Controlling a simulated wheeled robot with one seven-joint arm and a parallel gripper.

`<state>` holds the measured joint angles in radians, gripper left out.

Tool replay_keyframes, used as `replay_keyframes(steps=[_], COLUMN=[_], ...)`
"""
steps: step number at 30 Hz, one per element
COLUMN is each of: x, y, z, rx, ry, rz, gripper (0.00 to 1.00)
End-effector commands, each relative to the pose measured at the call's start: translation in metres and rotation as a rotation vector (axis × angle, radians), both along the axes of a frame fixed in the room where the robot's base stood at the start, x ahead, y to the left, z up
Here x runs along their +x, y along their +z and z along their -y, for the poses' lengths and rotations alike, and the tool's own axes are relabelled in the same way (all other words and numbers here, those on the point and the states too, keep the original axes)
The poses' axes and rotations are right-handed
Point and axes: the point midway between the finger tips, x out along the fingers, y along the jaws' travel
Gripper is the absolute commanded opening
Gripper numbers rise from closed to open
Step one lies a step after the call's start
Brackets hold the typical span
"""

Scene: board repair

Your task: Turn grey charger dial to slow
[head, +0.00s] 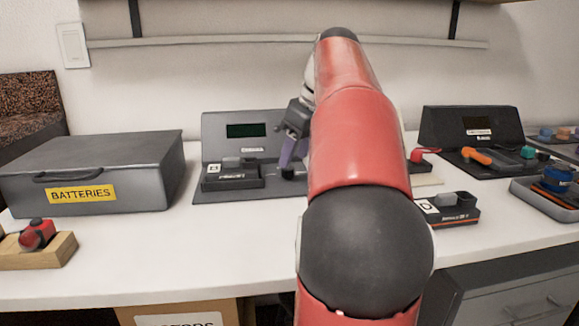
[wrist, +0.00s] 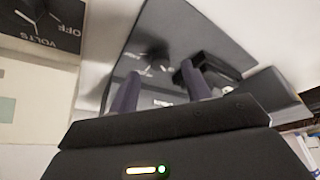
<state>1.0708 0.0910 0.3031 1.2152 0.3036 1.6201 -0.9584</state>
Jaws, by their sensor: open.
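The grey charger (head: 222,128) stands on the bench left of my arm, with a dark green display on its upright panel. Its dark dial (head: 288,173) sits on the base at the right, partly hidden by my gripper and arm. In the wrist view the dial (wrist: 155,54) shows small and blurred beyond the fingertips; its setting cannot be read. My gripper (head: 287,158) points down just above the dial. Its two purple-grey fingers are apart with nothing held; they also show in the wrist view (wrist: 161,70). Whether they touch the dial I cannot tell.
A black battery (head: 233,176) sits on the grey charger. A grey BATTERIES box (head: 92,172) stands at left, before it a red item in a wooden block (head: 62,248). At right are another battery (head: 452,210), a black charger (head: 440,128) and a tray (head: 530,187).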

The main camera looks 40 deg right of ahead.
Motion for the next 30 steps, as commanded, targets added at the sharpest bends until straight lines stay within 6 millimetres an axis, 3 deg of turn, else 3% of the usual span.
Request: replay_keyframes(steps=[6,16,26,30], x=[0.009,0.011,0.011,0.011], y=[-0.025,-0.028,-0.028,-0.028], z=[-0.003,-0.003,-0.003,-0.003], rx=[0.000,0.000,-0.001,0.000], ry=[0.000,0.000,0.000,-0.003], rz=[0.000,0.000,0.000,-0.001], gripper=[0.48,0.48,0.06,0.04])
